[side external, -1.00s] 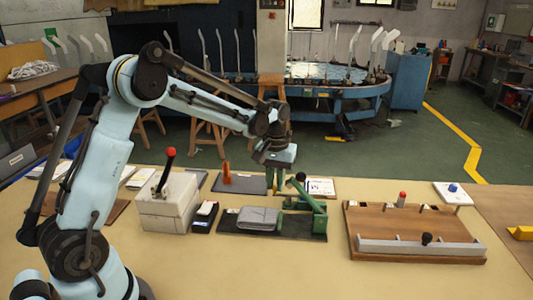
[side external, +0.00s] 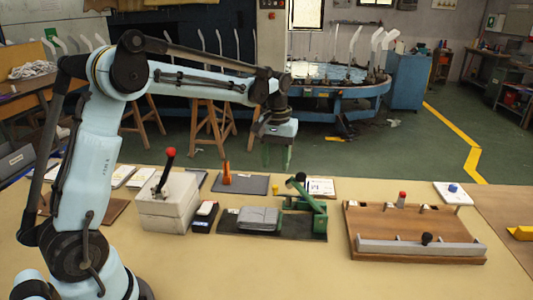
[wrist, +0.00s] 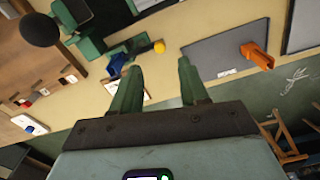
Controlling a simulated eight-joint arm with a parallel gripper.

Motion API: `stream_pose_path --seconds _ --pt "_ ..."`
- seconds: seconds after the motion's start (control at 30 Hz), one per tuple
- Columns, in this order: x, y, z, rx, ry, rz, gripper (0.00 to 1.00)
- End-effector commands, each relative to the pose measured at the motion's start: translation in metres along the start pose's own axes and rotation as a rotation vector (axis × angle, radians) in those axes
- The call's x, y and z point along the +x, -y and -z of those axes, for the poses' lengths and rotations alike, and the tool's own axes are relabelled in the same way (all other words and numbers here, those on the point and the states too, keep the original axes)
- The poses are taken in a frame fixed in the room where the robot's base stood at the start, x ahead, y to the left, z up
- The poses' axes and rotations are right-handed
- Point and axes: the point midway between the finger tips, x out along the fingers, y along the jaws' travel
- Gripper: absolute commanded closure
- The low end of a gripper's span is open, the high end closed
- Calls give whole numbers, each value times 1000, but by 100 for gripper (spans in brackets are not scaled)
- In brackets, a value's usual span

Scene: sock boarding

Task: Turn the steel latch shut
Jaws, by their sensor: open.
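No part is plainly recognisable as the steel latch. One candidate is the grey metal bar (side external: 390,246) with a black knob (side external: 427,239), along the front of a wooden board (side external: 365,218) at right. Another is on the green clamp-like fixture (side external: 318,212), which has a black ball (side external: 300,177) and stands on a dark base beside a folded grey cloth (side external: 258,218). My gripper (side external: 277,165) is open and empty, raised over the table's far side behind the fixture. In the wrist view, its green fingers (wrist: 157,75) are apart with nothing between them; the black ball (wrist: 40,30) is upper left.
A dark plate (side external: 250,186) with an orange piece (side external: 227,172) lies left of the fixture. A pale box (side external: 167,208) with a red-knobbed lever stands farther left. A white block with a blue knob (side external: 453,189) is behind the wooden board. The front table is clear.

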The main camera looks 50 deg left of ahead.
Motion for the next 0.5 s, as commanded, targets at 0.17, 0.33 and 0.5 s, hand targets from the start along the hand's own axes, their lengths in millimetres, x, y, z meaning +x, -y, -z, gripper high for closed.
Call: stream_pose_path --seconds 0.17,0.33,0.5 --pt "-30 0 0 0 0 0 56" --pt "-47 0 0 0 0 0 56" --pt "-53 0 0 0 0 0 56"
